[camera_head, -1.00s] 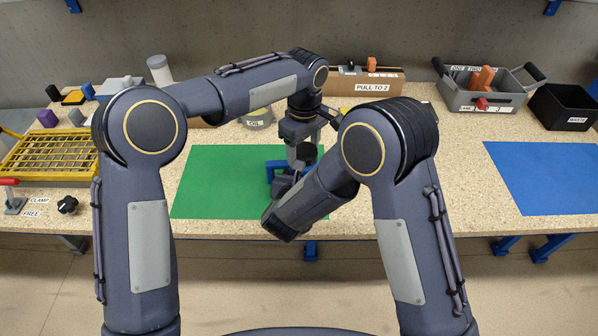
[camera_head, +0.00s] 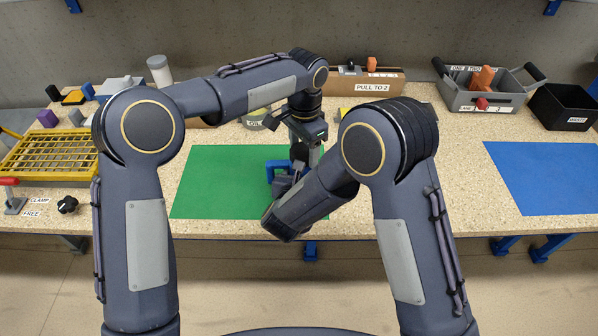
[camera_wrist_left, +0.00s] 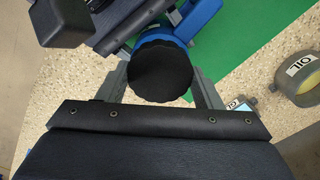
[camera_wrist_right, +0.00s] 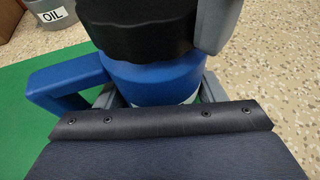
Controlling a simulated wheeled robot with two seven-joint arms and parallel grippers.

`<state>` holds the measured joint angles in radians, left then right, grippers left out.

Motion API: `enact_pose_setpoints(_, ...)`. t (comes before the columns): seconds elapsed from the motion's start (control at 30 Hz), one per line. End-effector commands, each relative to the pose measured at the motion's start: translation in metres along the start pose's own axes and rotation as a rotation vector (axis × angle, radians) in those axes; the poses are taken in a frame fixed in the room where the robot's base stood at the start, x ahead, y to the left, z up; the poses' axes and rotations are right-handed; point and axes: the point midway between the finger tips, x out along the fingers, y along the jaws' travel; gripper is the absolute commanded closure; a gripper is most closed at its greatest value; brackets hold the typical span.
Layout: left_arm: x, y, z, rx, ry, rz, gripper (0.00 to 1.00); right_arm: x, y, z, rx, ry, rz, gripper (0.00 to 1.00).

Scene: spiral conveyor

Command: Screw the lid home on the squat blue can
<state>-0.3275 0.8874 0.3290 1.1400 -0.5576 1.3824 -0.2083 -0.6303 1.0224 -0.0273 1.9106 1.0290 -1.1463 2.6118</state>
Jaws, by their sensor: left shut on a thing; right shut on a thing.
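The squat blue can (camera_wrist_right: 150,78) stands upright with its blue handle (camera_wrist_right: 65,82) sticking out to the left in the right wrist view. The handle also shows in the head view (camera_head: 278,166). A black ridged lid (camera_wrist_left: 160,72) sits on top of the can and looks level. My left gripper (camera_wrist_left: 160,88) comes from above and is shut on the lid, one finger on each side. My right gripper (camera_wrist_right: 158,97) is shut on the can's body below the lid. In the head view my arms hide most of the can and the lid.
A green mat (camera_head: 215,185) lies under the work. A round tin labelled OIL (camera_wrist_left: 297,77) stands behind it. A PULL TO 2 box (camera_head: 371,80) and a grey tote (camera_head: 480,97) stand at the back. A yellow grid tray (camera_head: 45,155) is at left; the blue mat (camera_head: 550,180) is clear.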

Motion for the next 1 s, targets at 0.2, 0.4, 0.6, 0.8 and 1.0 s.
enact_pose_setpoints(0.2, 0.0001, -0.0011, -0.0001, 0.572, 0.002, -0.002, 0.68, -0.0005, 0.0003, 0.0, 0.0, 0.0, 0.001, 1.0)
enact_pose_setpoints(0.4, 0.0004, -0.0011, -0.0003, 1.094, 0.001, -0.003, 0.68, -0.0005, 0.0003, -0.0001, 0.0, 0.0, 0.001, 1.0)
enact_pose_setpoints(0.6, 0.0005, -0.0009, -0.0005, 1.383, 0.001, -0.004, 0.68, -0.0006, 0.0004, -0.0001, 0.0, 0.0, 0.001, 1.0)
enact_pose_setpoints(0.8, 0.0004, -0.0009, -0.0005, 1.379, 0.0, -0.004, 0.29, -0.0006, 0.0005, -0.0001, 0.0, 0.0, 0.001, 1.0)
enact_pose_setpoints(1.0, 0.0006, -0.0004, -0.0003, 1.378, 0.0, -0.002, 0.15, -0.0004, 0.0004, 0.0, 0.0, 0.0, 0.001, 1.0)
